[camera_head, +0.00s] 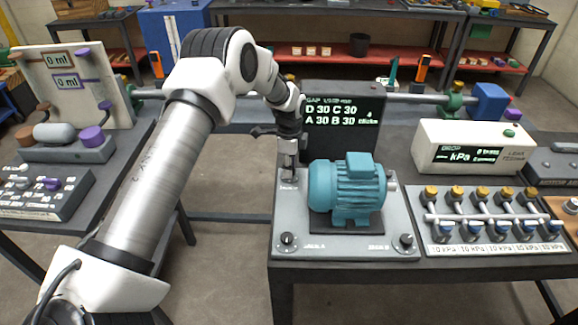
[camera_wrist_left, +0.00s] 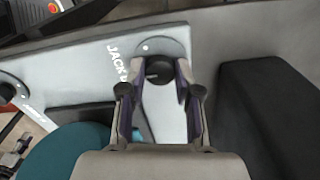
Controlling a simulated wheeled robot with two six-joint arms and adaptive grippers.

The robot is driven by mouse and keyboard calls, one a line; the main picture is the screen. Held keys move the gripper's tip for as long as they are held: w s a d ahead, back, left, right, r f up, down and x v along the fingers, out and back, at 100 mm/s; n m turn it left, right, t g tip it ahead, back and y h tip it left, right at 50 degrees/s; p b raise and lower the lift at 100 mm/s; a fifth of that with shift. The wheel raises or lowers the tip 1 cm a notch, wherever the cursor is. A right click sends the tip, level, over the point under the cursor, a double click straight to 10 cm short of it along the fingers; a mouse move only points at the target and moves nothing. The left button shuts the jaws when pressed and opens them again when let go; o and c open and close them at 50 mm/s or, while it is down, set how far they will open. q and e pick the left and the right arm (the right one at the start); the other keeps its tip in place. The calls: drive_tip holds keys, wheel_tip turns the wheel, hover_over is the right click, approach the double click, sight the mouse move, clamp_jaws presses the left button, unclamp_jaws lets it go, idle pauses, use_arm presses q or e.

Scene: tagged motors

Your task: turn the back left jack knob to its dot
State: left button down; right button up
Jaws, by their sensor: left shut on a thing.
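My left gripper (camera_head: 289,176) reaches down over the plate's back left corner, hiding most of the knob in the head view. In the left wrist view its two fingers (camera_wrist_left: 160,73) are on either side of the knob, shut on it. The teal motor (camera_head: 347,190) stands on the plate just right of the gripper. My right gripper is not in view.
A dark display (camera_head: 343,122) behind the plate reads 30 for D, C, A and B. The front left knob (camera_head: 288,239) and front right knob (camera_head: 406,240) are uncovered. A white kPa box (camera_head: 473,147) and a valve panel (camera_head: 497,240) stand to the right.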

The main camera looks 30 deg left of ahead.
use_arm(q)
drive_tip(key=c, duration=0.8)
unclamp_jaws()
drive_tip(key=shift+d+f, duration=0.1)
drive_tip(key=shift+f, duration=0.1)
wheel_tip(320, 180, up, 12)
